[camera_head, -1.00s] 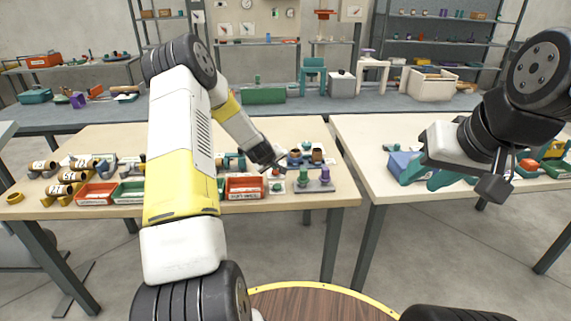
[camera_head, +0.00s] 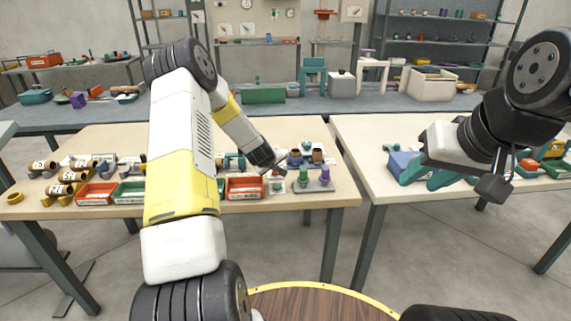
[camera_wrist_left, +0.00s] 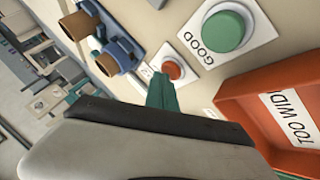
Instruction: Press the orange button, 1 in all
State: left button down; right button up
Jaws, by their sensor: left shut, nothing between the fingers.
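The small orange-red button (camera_wrist_left: 172,69) sits in a pale round collar on a white plate in the left wrist view. My left gripper (camera_wrist_left: 161,84) is shut and empty, its teal fingertips just beside the button in that view. I cannot tell whether they touch it. In the head view my left gripper (camera_head: 274,167) reaches down over the right part of the left table, largely hiding the button there. My right gripper (camera_head: 425,178) hangs over the right table with its teal fingers apart.
A larger green button (camera_wrist_left: 227,30) labelled GOOD is beside the orange one. A red-orange bin (camera_wrist_left: 285,85) marked TOO WIDE is close by. Brown cylinders in a blue holder (camera_wrist_left: 113,48) stand on the other side. Green and purple pieces (camera_head: 324,175) stand at the right.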

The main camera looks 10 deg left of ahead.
aim_at(275, 173)
pick_arm(q)
jog(key=shift+r, duration=0.8)
jog(key=shift+r, duration=0.1)
jog(key=shift+r, duration=2.45)
